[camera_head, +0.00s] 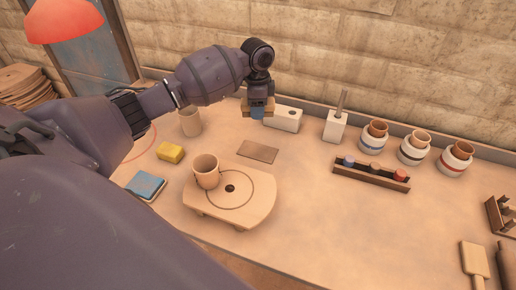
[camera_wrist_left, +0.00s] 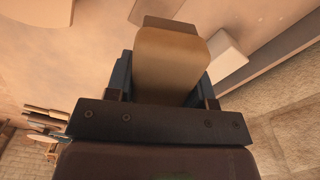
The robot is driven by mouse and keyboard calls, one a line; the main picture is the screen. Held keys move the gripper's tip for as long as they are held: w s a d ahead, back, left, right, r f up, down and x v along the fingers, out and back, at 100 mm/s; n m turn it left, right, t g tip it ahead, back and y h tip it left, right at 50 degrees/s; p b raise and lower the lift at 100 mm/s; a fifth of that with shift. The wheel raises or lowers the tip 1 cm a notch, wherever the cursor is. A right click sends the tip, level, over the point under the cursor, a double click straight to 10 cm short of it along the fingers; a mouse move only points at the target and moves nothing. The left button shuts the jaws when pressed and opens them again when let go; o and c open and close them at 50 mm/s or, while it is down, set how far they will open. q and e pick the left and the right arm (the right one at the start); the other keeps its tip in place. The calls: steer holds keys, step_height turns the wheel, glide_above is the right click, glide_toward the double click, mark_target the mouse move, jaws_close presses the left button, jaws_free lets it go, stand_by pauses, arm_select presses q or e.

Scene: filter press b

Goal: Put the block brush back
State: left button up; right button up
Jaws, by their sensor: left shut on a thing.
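My left gripper (camera_head: 258,113) is above the back of the bench, pointing down, and is shut on a tan wooden block, which I take to be the block brush (camera_head: 245,105). In the left wrist view the brush (camera_wrist_left: 170,62) fills the space between the fingers of the gripper (camera_wrist_left: 165,85), with a darker brown strip at its far end. A low white block with a dark hole (camera_head: 287,119) stands just right of the gripper; its pale side also shows in the left wrist view (camera_wrist_left: 227,55). Whether the brush touches anything below is hidden. My right gripper is not in view.
A tall white holder with a stick (camera_head: 335,125) stands farther right, then several banded jars (camera_head: 411,151) and a dark rack (camera_head: 370,178). A beaker (camera_head: 190,123), yellow sponge (camera_head: 170,153) and flat brown plate (camera_head: 258,151) are nearby.

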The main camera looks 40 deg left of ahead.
arm_select(q)
steer(key=b, duration=0.2)
glide_above(257, 151)
step_height(257, 151, down, 10)
steer(key=shift+d+f, duration=0.1)
steer(key=shift+f, duration=0.3)
step_height(257, 151, down, 6)
steer(key=shift+r+b, duration=0.25)
steer(key=shift+b, duration=0.2)
steer(key=shift+f, duration=0.1)
steer(key=o, duration=0.9)
